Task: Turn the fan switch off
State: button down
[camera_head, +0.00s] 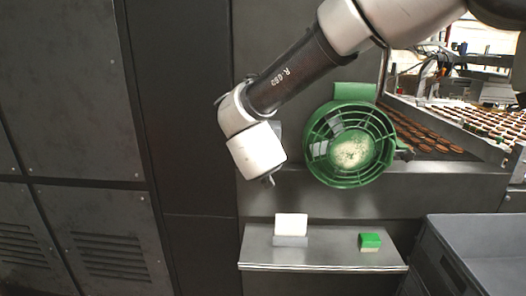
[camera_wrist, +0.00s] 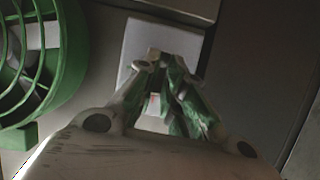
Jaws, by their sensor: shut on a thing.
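The green fan (camera_head: 350,145) is mounted on the dark wall to the right of my gripper (camera_head: 268,181) in the head view. It also shows at the left edge of the wrist view (camera_wrist: 68,60). A light grey switch plate (camera_wrist: 140,35) lies beyond my fingertips in the wrist view. My gripper (camera_wrist: 161,66) is over this plate with its fingers closed together, shut on what seems to be the small fan switch. The fingers hide most of the switch, and its on or off position cannot be told. In the head view my wrist covers most of the plate.
A metal ledge (camera_head: 330,258) below holds a white block (camera_head: 291,223) and a green-topped block (camera_head: 369,241). A grey crate (camera_head: 475,250) stands at the lower right. Conveyors with brown biscuits (camera_head: 425,135) lie behind the fan. Dark cabinets (camera_head: 75,100) fill the left.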

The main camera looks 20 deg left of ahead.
jog(key=shift+n+h, duration=0.3)
dwell(0.4)
jog(key=c, duration=1.5)
grip_release()
jog(key=v, duration=1.2)
